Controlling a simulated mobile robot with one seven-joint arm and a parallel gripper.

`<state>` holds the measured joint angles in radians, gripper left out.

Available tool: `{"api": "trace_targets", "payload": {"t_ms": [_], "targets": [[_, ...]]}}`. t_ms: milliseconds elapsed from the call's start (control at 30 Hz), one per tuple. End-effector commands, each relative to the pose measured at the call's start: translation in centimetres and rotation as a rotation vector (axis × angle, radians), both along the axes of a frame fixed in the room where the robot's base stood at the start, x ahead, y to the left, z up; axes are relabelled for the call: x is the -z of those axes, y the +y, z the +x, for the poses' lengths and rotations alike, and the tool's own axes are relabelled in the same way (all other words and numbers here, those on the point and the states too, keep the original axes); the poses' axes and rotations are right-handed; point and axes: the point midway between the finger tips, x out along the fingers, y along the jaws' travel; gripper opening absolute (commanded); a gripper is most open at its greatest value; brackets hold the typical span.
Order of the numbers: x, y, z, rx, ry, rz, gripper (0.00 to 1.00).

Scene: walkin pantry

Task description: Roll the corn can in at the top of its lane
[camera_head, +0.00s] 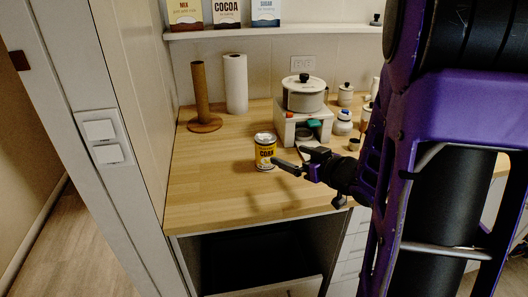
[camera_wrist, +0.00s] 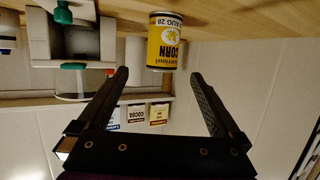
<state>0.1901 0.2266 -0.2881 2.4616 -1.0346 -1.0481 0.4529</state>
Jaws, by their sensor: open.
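The corn can (camera_head: 265,151), yellow with a white and dark label, stands upright on the wooden counter. In the wrist view, which is upside down, the can (camera_wrist: 165,42) shows at the top, just beyond the fingertips. My gripper (camera_head: 288,157) is open and empty, to the right of the can in the head view. In the wrist view the two fingers of my gripper (camera_wrist: 159,73) are wide apart, pointing towards the can, with nothing between them. I cannot make out a can lane in either view.
A white riser (camera_head: 284,131) carries a lidded pot (camera_head: 305,96) behind my gripper. A wooden holder (camera_head: 202,98) and a paper roll (camera_head: 236,84) stand at the back left. Small jars (camera_head: 342,123) crowd the right. The counter's front left is clear. Boxes stand on a shelf (camera_head: 270,32) above.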

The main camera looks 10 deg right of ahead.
Motion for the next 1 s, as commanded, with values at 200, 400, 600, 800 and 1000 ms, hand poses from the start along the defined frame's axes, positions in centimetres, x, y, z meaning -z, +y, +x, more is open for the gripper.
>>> {"api": "trace_targets", "payload": {"t_ms": [200, 400, 600, 800, 1000], "targets": [[1.7, 2.0, 4.4, -0.005, 0.000, -0.002, 1.00], [2.6, 3.2, 7.6, -0.002, -0.001, -0.002, 1.00], [2.9, 3.7, 8.7, 0.000, -0.001, -0.003, 1.00], [3.1, 5.3, 11.0, -0.003, -0.002, -0.003, 1.00], [3.7, 6.0, 13.0, 0.001, -0.002, -0.003, 1.00]]}}
